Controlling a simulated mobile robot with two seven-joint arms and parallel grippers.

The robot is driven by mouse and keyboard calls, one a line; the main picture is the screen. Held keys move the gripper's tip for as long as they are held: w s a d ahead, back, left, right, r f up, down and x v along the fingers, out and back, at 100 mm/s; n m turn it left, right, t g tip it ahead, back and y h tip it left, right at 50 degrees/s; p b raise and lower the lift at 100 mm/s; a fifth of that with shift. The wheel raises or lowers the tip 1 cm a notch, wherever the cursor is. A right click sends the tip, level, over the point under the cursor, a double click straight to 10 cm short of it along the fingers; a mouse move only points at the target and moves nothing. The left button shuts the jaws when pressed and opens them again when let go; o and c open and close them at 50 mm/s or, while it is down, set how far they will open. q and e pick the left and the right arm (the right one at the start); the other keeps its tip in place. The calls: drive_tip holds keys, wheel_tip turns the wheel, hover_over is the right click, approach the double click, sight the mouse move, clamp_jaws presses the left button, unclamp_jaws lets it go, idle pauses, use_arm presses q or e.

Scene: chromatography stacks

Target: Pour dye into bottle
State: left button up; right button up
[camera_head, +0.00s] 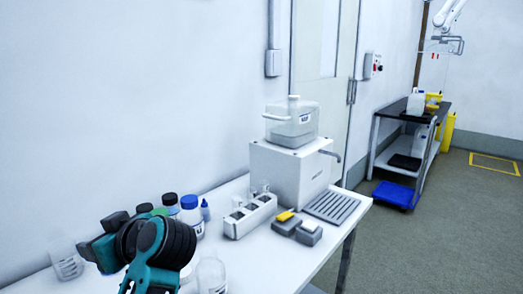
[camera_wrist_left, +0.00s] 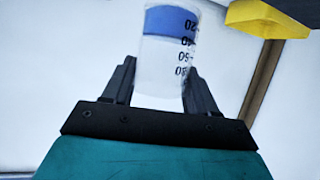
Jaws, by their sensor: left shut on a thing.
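In the left wrist view my left gripper (camera_wrist_left: 160,72) is shut on a clear graduated beaker (camera_wrist_left: 160,82). Blue dye (camera_wrist_left: 168,22) fills the end of the beaker near the top of that picture, by the 20 mark. An open clear bottle (camera_head: 211,276) with a label stands just right of the arm, partly cut by the frame edge. A clear graduated vessel (camera_head: 68,265) shows left of the arm; I cannot tell whether it is the held beaker.
Several capped bottles (camera_head: 190,212) stand behind my arm. A white rack (camera_head: 250,215), a white machine (camera_head: 291,172) and small grey boxes (camera_head: 297,227) occupy the table (camera_head: 285,262) farther right. A strip along its front is clear. A cart (camera_head: 410,150) stands at the back right.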

use_arm(q)
drive_tip(key=s+d+f+m+t+h+p, duration=0.1)
drive_tip(key=s+d+f+m+t+h, duration=0.1)
drive_tip(key=d+m+h, duration=0.4)
drive_tip(key=s+d+f+m+t+h+p, duration=0.2)
drive_tip(key=d+m+t+h, duration=0.3)
drive_tip(key=d, duration=1)
drive_tip(key=shift+s+m+h, duration=0.6)
drive_tip(key=shift+s+m, duration=0.2)
use_arm(e)
drive_tip(key=shift+s+d+r+h, duration=0.3)
drive_tip(key=shift+s+d+r, duration=0.25)
drive_tip(key=shift+s+r, duration=0.25)
